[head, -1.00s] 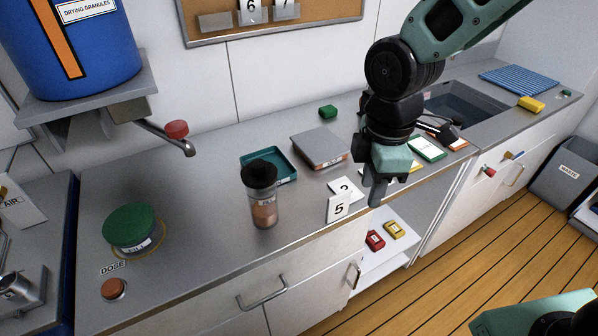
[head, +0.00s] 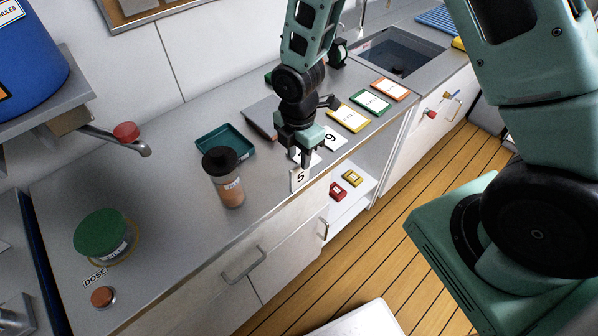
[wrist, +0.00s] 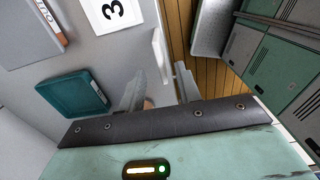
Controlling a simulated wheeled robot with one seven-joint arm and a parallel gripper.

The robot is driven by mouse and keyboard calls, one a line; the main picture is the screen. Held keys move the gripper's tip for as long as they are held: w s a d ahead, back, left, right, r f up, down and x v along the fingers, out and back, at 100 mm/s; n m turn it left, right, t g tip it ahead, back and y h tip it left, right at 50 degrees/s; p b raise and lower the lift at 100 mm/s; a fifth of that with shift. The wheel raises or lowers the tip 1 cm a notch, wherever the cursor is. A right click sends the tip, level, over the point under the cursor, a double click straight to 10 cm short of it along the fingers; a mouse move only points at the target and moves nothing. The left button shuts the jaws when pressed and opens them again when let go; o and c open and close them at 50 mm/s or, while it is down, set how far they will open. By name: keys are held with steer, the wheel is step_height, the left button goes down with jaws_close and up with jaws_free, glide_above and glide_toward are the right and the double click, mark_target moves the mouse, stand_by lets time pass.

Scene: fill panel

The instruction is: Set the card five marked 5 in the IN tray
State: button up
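The white card marked 5 (head: 299,178) stands upright at the counter's front edge, its number facing out. My gripper (head: 302,160) is right above it, fingers pointing down. In the wrist view my gripper (wrist: 161,88) has its fingers apart, and a thin white card edge (wrist: 160,52) shows in line with the gap. I see no finger pressed on the card. A teal tray (head: 225,140) lies on the counter to the left, behind the brown jar; it also shows in the wrist view (wrist: 73,93). Its label is too small to read.
A brown jar with a black lid (head: 226,180) stands left of the card. Colored cards (head: 348,118) lie farther right.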

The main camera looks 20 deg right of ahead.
mark_target(299, 164)
steer(key=shift+d+f+p, duration=0.1)
steer(key=shift+f+p, duration=1.15)
steer(key=shift+f, duration=1.85)
jaws_close()
